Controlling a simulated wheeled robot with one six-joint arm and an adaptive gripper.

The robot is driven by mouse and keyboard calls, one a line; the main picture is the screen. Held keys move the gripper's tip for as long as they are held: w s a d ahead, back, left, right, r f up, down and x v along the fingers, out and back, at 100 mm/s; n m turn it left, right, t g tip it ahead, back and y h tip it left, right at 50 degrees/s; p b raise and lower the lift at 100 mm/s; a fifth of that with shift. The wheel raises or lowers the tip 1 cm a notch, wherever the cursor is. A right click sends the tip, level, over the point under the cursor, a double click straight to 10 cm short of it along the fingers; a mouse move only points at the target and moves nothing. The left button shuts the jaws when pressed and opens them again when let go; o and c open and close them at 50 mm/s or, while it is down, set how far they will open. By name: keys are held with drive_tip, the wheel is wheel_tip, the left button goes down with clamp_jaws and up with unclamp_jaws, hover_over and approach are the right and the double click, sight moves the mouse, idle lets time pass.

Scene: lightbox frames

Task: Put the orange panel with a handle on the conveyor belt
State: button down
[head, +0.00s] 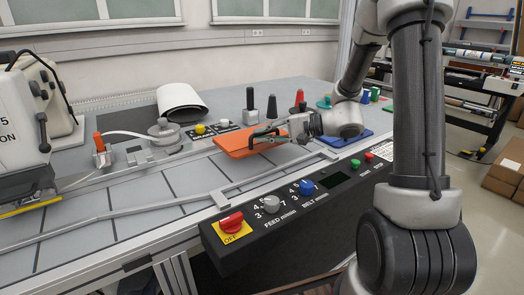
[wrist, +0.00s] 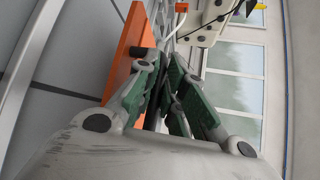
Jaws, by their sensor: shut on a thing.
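The orange panel (head: 232,145) is in the middle of the head view, at the far edge of the grey conveyor belt (head: 110,205). My gripper (head: 264,135) comes from the right and is shut at the panel's handle, which the fingers mostly hide. In the wrist view, the panel (wrist: 133,40) stands along the left side of my gripper (wrist: 165,82), with green pads on the fingers. I cannot tell whether the panel touches the surface under it or hangs just above.
A blue panel (head: 350,138) lies right of my gripper. Behind stand a black-handled block (head: 272,105), a white roll (head: 180,100) and a grey pot (head: 163,132). The control box with a red switch (head: 231,222) runs along the front. The belt's left part is clear.

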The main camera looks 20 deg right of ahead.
sight(265, 147)
wheel_tip(265, 147, down, 5)
drive_tip(key=shift+f, duration=0.1)
drive_tip(key=c, duration=1.5)
unclamp_jaws()
